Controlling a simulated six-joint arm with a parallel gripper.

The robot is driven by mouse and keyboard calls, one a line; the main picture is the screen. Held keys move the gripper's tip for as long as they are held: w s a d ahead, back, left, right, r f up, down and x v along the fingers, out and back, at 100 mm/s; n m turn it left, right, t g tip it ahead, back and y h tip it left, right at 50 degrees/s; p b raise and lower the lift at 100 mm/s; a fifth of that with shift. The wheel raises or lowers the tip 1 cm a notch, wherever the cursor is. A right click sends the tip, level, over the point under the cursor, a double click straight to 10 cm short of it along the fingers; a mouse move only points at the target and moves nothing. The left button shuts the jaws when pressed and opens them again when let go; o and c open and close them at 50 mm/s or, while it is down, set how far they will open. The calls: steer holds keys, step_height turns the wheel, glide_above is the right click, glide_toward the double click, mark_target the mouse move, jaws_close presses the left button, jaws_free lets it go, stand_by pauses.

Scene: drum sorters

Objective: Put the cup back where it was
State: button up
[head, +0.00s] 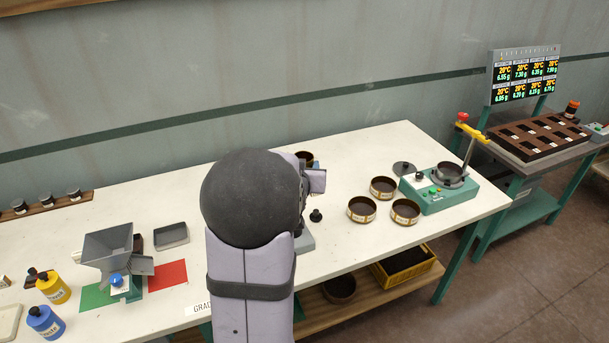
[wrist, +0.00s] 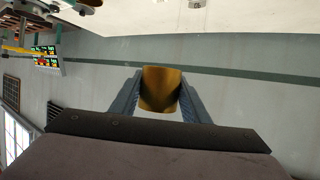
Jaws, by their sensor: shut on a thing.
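In the wrist view a gold-brown cup (wrist: 160,92) sits between the two grey fingers of my gripper (wrist: 160,80). The fingers press on its left and right sides, so the gripper is shut on it. The grey wall fills the background behind the cup.
Several round brown-rimmed sieves (head: 361,209) stand on the white table (head: 345,258), left of a green machine (head: 441,194). A grey hopper (head: 108,246), a grey tray (head: 171,236), a yellow bottle (head: 53,287) and a blue bottle (head: 45,321) stand at the left.

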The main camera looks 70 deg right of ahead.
steer(key=shift+r, duration=0.85)
steer(key=shift+f, duration=0.1)
